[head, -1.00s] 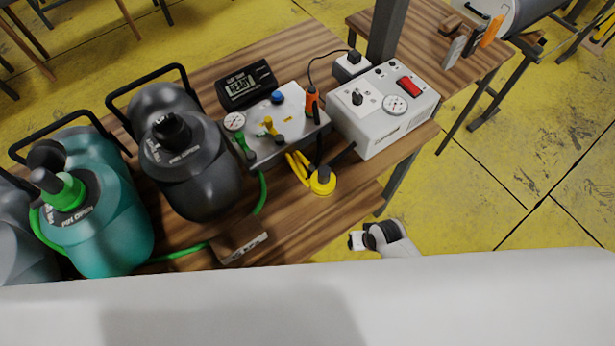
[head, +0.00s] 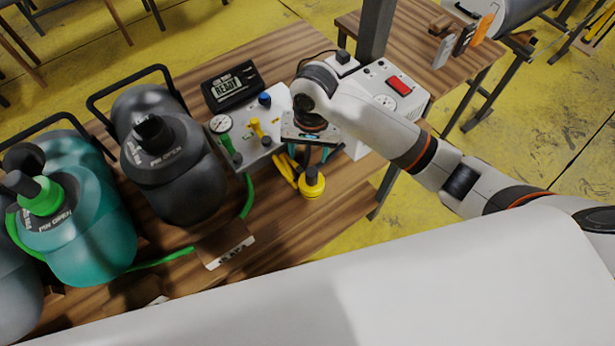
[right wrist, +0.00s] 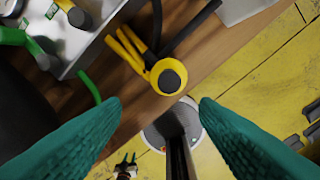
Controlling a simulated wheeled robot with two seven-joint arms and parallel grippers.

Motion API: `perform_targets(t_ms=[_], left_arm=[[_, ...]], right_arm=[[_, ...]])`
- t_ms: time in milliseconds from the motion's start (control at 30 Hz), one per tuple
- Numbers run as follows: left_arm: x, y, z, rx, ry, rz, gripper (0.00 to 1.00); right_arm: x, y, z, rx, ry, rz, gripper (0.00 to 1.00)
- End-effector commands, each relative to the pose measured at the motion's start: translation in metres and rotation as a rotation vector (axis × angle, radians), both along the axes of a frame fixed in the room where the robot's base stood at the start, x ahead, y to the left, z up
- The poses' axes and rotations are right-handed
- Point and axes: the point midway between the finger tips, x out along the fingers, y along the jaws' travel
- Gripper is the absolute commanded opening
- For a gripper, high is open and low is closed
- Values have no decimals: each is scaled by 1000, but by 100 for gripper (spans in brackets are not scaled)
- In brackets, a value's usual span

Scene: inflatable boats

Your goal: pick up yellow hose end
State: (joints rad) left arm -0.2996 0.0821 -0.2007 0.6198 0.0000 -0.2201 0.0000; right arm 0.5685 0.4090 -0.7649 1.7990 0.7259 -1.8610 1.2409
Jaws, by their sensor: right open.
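The yellow hose end (head: 312,186) is a round yellow fitting with a dark top, at the table's near edge. It also shows in the right wrist view (right wrist: 168,79), with its yellow hose running back from it. My right gripper (head: 308,154) is over the table just behind the hose end in the head view, pointing down. In the right wrist view its teal fingers (right wrist: 158,104) are spread wide with nothing between them. The hose end lies ahead of the gap between the fingertips, apart from both. My left gripper is not in view.
A metal valve panel (head: 250,150) with a gauge and a green hose stands left of the gripper. A white control box (head: 405,95) is partly hidden by my arm. Dark (head: 170,180) and teal (head: 85,235) tanks stand at left. Yellow floor lies beyond the table edge.

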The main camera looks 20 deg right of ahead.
Motion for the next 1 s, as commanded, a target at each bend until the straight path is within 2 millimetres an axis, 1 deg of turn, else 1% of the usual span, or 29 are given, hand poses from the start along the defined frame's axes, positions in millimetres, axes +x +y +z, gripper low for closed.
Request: perform_targets(t_ms=[33, 67, 167, 233, 400, 500, 667, 767, 900, 1000], left_arm=[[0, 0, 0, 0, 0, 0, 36], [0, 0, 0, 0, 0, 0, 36], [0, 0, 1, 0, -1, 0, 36], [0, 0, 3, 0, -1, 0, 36], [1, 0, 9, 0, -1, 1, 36], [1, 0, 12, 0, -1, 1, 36], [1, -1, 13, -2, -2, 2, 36], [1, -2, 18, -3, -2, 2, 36], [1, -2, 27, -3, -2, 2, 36], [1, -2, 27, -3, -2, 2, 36]], right_arm=[[3, -4, 7, -21, 4, -19, 55], [4, -5, 10, -30, 8, -29, 55], [4, -7, 10, -45, 19, -48, 55], [3, -8, 2, -47, 22, -53, 55], [3, -8, -29, -47, 22, -53, 55], [4, -8, -43, -47, 21, -53, 55], [4, -8, -54, -44, 18, -50, 55], [4, -10, -63, -45, 20, -51, 55], [4, -14, -85, -47, 20, -52, 55], [4, -13, -98, -45, 19, -51, 55]])
